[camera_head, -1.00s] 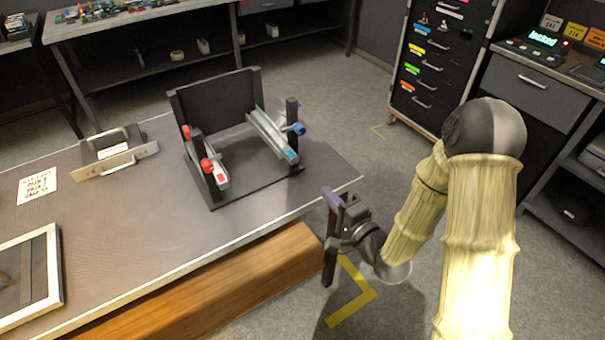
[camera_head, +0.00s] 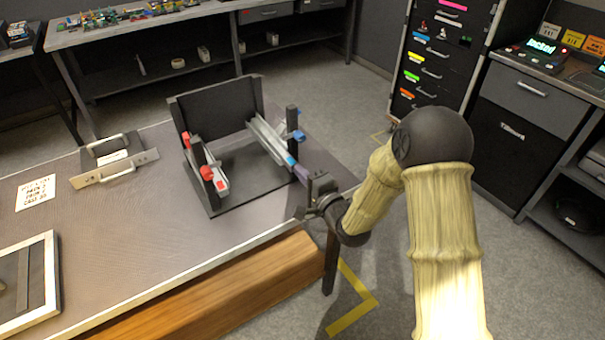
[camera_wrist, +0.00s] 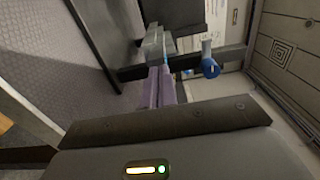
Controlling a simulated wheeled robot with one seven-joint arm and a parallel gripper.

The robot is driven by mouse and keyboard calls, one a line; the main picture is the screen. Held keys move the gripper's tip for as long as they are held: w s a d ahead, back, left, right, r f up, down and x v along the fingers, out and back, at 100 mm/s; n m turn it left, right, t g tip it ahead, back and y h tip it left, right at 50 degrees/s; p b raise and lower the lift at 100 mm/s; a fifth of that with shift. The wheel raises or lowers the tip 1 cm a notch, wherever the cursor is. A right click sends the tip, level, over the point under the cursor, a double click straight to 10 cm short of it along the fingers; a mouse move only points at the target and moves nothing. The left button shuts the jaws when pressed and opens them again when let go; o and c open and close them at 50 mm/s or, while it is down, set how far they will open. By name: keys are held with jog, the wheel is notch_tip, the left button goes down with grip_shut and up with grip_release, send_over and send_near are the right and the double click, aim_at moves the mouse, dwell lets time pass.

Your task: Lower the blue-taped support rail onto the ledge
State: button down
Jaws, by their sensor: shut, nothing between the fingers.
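The blue-taped support rail (camera_head: 268,138) is a grey bar on the right side of a black frame (camera_head: 235,190) on the bench, with blue tape at its near end. Blue knobs (camera_head: 297,135) sit on the post beside it; one shows in the wrist view (camera_wrist: 209,62). My gripper (camera_head: 299,174) has purple fingers, shut and empty, just off the rail's near end. In the wrist view the fingers (camera_wrist: 160,88) point along the rail (camera_wrist: 155,42); I cannot tell whether they touch it. The ledge under the rail is not clearly visible.
A matching red-taped rail (camera_head: 208,168) with red knobs stands on the frame's left. A metal bracket with handles (camera_head: 115,165), a paper note (camera_head: 36,192) and a framed panel (camera_head: 30,275) lie further left. The bench front edge is below my gripper.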

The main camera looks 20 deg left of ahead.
jog(key=shift+x, duration=1)
jog(key=shift+r, duration=0.1)
jog(key=shift+s+d, duration=0.15)
jog(key=shift+d, duration=0.2)
jog(key=v, duration=1.3)
jog(key=shift+s+b, duration=0.15)
jog(key=shift+b, duration=0.25)
jog(key=shift+d, duration=0.15)
